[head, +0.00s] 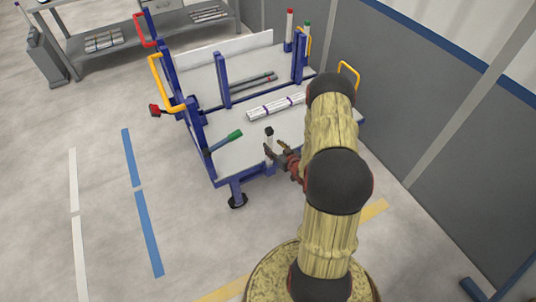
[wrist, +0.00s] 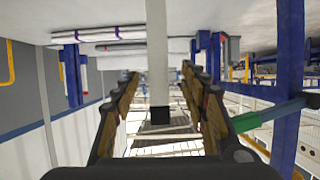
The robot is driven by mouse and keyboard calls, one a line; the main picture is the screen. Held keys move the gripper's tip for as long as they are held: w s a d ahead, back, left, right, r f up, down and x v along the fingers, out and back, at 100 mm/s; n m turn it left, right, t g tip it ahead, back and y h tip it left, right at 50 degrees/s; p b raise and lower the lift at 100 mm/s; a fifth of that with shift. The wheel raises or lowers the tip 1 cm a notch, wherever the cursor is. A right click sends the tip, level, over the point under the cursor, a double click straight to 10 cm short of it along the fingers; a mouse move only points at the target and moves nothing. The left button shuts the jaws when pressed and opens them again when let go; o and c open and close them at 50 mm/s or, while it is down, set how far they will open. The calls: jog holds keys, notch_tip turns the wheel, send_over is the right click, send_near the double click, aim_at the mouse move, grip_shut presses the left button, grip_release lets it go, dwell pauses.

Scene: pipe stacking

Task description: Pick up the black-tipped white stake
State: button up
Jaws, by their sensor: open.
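The black-tipped white stake (head: 269,132) stands upright at the front edge of the cart in the head view. In the wrist view its white shaft (wrist: 157,50) runs down the middle between my fingers, with the black tip at the lower end. My gripper (head: 276,149) is at the stake, just below its black tip. In the wrist view my gripper (wrist: 160,72) is open, with one finger on each side of the stake and gaps between. The stake's lower part is partly hidden by my gripper in the head view.
The blue-framed cart (head: 228,158) carries white pipes with purple bands (head: 277,107) and dark pipes (head: 252,83). A green-tipped stake (head: 224,142) sticks out at its front left. Red-tipped (head: 289,30) and green-tipped stakes stand at the back. A grey wall (head: 400,120) is right.

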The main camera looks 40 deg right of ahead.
aim_at(271, 142)
jog(key=b+x, duration=0.2)
jog(key=x, duration=0.4)
jog(key=shift+s+d, duration=0.1)
jog(key=shift+c, duration=1.3)
grip_shut()
